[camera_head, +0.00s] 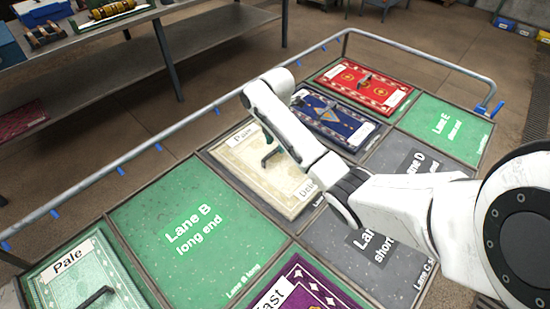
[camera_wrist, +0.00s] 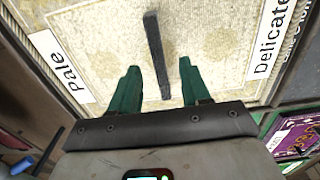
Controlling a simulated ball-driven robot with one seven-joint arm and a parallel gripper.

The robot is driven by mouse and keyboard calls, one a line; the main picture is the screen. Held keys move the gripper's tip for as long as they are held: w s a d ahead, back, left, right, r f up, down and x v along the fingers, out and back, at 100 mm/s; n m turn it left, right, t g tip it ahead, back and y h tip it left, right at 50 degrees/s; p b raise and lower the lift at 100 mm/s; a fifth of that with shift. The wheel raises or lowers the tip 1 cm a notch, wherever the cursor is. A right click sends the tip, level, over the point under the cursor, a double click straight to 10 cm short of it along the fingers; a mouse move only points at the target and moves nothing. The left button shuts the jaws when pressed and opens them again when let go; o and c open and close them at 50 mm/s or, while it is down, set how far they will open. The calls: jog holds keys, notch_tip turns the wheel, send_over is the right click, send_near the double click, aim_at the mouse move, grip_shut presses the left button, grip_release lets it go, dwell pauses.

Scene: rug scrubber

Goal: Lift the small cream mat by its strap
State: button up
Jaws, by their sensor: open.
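The small cream mat (camera_head: 238,158) lies flat in its framed lane, with one label reading Pale and another mostly hidden by my arm in the head view. In the wrist view the cream mat (camera_wrist: 105,38) fills the upper picture, labelled Pale at left and Delicate at right. Its dark strap (camera_wrist: 153,42) stands out as a narrow bar across the middle. My gripper (camera_wrist: 159,68) is open, its two green fingers on either side of the strap's lower part, with visible gaps. I cannot tell the fingers' height above the mat.
A blue patterned mat (camera_head: 335,122) and a red mat (camera_head: 365,85) lie beyond. A pale green mat (camera_head: 80,275) and a purple mat (camera_head: 300,285) are nearer. A grey rail (camera_head: 150,145) borders the lanes. Lane B (camera_head: 150,215) is bare.

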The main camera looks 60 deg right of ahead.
aim_at(276, 150)
notch_tip(276, 150, down, 4)
jog(key=shift+f, duration=0.1)
jog(key=shift+c, duration=0.2)
grip_shut()
dwell(0.5)
